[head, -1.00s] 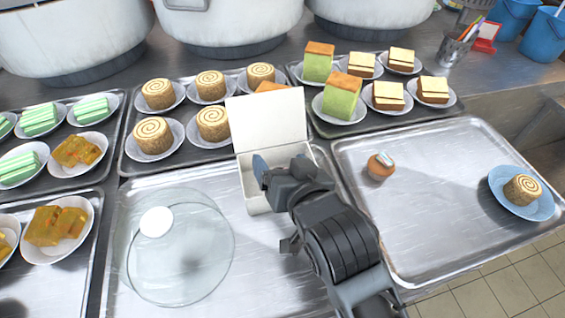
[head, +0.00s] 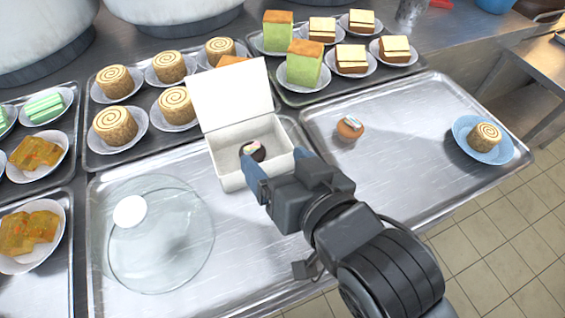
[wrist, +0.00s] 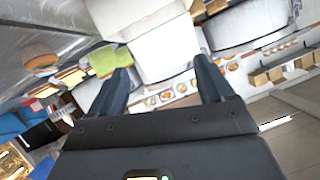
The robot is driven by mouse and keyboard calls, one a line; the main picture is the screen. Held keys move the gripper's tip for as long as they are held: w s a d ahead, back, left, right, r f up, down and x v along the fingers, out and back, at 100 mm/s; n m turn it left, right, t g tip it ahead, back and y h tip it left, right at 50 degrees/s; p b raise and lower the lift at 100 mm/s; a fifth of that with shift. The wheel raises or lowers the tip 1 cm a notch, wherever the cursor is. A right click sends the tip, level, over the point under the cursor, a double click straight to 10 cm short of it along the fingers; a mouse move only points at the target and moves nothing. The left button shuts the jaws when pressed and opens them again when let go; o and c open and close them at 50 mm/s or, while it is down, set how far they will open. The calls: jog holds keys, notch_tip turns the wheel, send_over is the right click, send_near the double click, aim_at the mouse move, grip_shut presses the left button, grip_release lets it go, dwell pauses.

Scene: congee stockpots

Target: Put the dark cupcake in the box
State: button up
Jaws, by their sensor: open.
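The dark cupcake (head: 253,151) with a pale topping sits inside the white open box (head: 223,174), near its middle. The box stands on a metal tray with its lid raised at the back. My gripper (head: 278,165) is open, with its blue fingers apart and nothing between them. It is at the front right side of the box, close to its wall; I cannot tell if they touch. In the wrist view the two fingers (wrist: 162,88) spread toward the white box (wrist: 160,48); the dark cupcake is not visible there.
A glass lid (head: 160,240) lies on the tray left of the box. A light brown cupcake (head: 350,129) and a blue plate (head: 468,149) with a rolled cake are on the right tray. Plated cakes fill the trays behind. The right tray's middle is clear.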

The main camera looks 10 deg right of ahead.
jog(key=shift+s+d+r, duration=0.15)
jog(key=shift+s, duration=0.25)
jog(key=s+d+f+t+h, duration=0.1)
jog(key=s+d+f, duration=0.2)
jog(key=s+d, duration=0.25)
jog(key=s+d+f+h, duration=0.1)
jog(key=s+d+f, duration=0.2)
jog(key=s+d, duration=0.25)
jog(key=s+d+r+h, duration=0.1)
jog(key=s+d, duration=0.2)
jog(key=s, duration=0.4)
jog(key=s+d+r+m+t+h, duration=0.1)
jog(key=s+d, duration=0.3)
jog(key=s, duration=0.4)
jog(key=shift+r+h, duration=0.7)
jog(key=shift+r, duration=0.1)
